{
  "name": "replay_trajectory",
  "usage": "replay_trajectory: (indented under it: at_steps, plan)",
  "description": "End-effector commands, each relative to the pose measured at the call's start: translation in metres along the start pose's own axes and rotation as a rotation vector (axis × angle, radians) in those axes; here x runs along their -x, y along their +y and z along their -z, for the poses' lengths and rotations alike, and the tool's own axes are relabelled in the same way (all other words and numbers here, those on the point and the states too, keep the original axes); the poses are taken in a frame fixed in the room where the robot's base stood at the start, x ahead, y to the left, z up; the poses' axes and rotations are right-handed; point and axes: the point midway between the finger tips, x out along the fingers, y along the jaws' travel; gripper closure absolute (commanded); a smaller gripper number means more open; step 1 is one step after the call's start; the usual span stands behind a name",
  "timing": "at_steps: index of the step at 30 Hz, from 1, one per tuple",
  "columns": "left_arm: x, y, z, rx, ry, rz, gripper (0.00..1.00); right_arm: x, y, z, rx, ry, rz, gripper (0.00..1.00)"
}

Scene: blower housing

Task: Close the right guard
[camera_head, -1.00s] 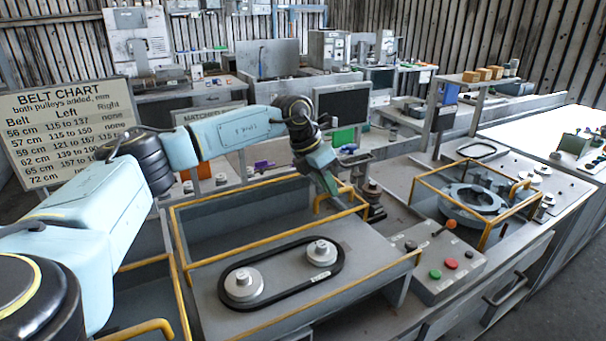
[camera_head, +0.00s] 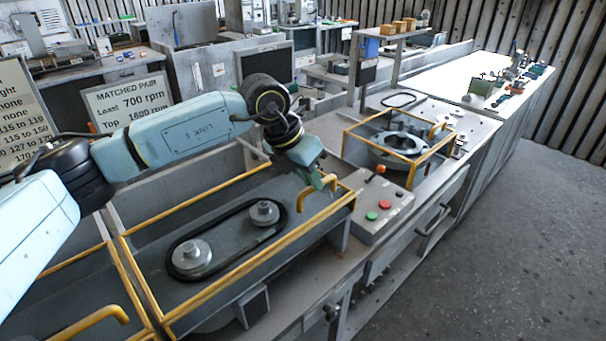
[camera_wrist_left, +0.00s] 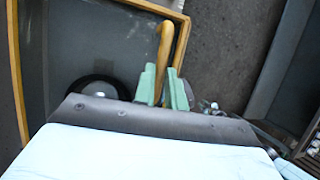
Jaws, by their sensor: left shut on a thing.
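The right guard (camera_head: 262,262) is a yellow-edged frame around the machine bay in the head view. A black belt (camera_head: 172,262) runs round two grey pulleys (camera_head: 192,256) inside its outline. My left gripper (camera_head: 325,183) is shut on the yellow handle (camera_head: 302,198) at the guard's right end. The wrist view shows the green fingers (camera_wrist_left: 162,88) on either side of this handle (camera_wrist_left: 164,45), close to a frame corner. I cannot tell whether the guard is fully down. My right gripper is not in view.
A control box (camera_head: 372,205) with a lever and red and green buttons stands just right of the guard. Another yellow-framed guard (camera_head: 400,160) covers a round housing behind it. A yellow handle (camera_head: 95,322) shows at lower left. Open floor (camera_head: 500,250) lies at right.

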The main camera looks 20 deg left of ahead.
Motion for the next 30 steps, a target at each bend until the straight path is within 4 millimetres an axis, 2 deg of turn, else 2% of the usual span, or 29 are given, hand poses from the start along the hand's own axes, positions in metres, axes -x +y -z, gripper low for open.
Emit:
replay_trajectory:
  at_steps: [5,6,10,18,22,26,30]
  plan:
    - [-0.001,-0.005,0.001,-0.005,-0.001,0.011,1.00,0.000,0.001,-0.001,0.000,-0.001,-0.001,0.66]
    - [-0.002,-0.005,0.001,-0.005,-0.001,0.012,0.84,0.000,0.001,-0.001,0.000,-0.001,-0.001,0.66]
    - [-0.002,-0.004,0.001,-0.005,-0.001,0.011,0.67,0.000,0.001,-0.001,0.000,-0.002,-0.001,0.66]
    - [-0.001,-0.002,0.001,-0.002,-0.001,0.007,0.66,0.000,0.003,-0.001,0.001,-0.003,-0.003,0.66]
    - [0.007,-0.001,0.000,-0.002,-0.004,0.005,0.66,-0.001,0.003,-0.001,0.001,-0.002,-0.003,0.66]
    - [0.028,-0.001,0.000,-0.003,-0.006,0.005,0.66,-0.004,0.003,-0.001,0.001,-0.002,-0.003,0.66]
    - [0.060,-0.001,0.000,-0.003,-0.006,0.004,0.66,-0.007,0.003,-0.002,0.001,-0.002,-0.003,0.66]
